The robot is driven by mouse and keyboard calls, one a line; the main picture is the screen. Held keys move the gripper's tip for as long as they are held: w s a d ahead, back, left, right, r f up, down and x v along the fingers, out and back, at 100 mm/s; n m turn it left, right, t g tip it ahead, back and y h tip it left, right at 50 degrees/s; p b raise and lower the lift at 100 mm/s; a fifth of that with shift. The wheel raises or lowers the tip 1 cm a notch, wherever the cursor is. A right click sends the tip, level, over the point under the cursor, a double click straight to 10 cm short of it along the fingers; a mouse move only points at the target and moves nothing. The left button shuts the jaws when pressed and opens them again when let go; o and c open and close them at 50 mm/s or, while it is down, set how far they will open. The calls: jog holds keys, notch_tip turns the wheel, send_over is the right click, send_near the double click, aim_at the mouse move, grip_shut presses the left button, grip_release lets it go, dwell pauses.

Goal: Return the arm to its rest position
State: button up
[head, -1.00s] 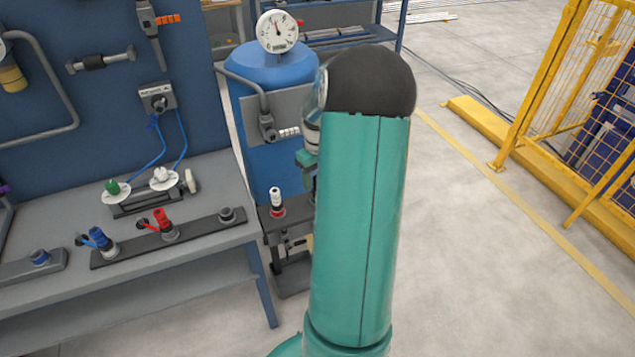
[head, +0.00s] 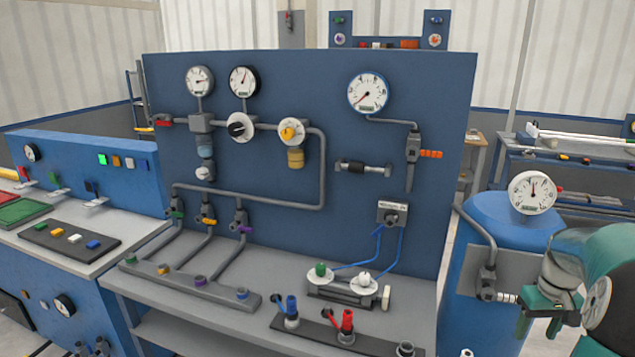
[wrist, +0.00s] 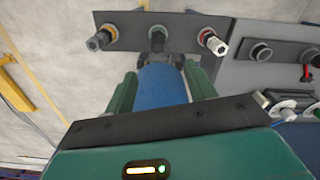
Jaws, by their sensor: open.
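My gripper (head: 540,322) is at the right edge of the head view, in front of the blue tank (head: 480,265), with my green arm behind it. In the wrist view, its two green fingers (wrist: 160,74) stand apart. A blue cylindrical shape (wrist: 160,88) shows between them; I cannot tell its distance or whether it touches them. Most of my arm is outside the head view.
A blue panel (head: 300,100) with gauges and pipes stands behind a grey bench (head: 180,325) carrying valves and fittings. A dark plate with fittings (wrist: 180,32) lies beyond my fingers.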

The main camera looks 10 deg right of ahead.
jog(key=w+a+r+n+t+h, duration=0.1)
jog(key=a+r, duration=0.4)
jog(key=a, duration=0.6)
jog(key=w+a+r+n+t+h, duration=0.15)
jog(key=a+r, duration=0.25)
jog(key=a, duration=0.8)
jog(key=s+a+t+y, duration=0.1)
jog(key=s+a, duration=0.4)
jog(key=a, duration=0.4)
jog(key=s+a+r+t+y, duration=0.1)
jog(key=s+a+t, duration=0.1)
jog(key=s+a, duration=0.3)
jog(key=a, duration=0.4)
jog(key=shift+s+n, duration=0.15)
jog(key=shift+n, duration=0.2)
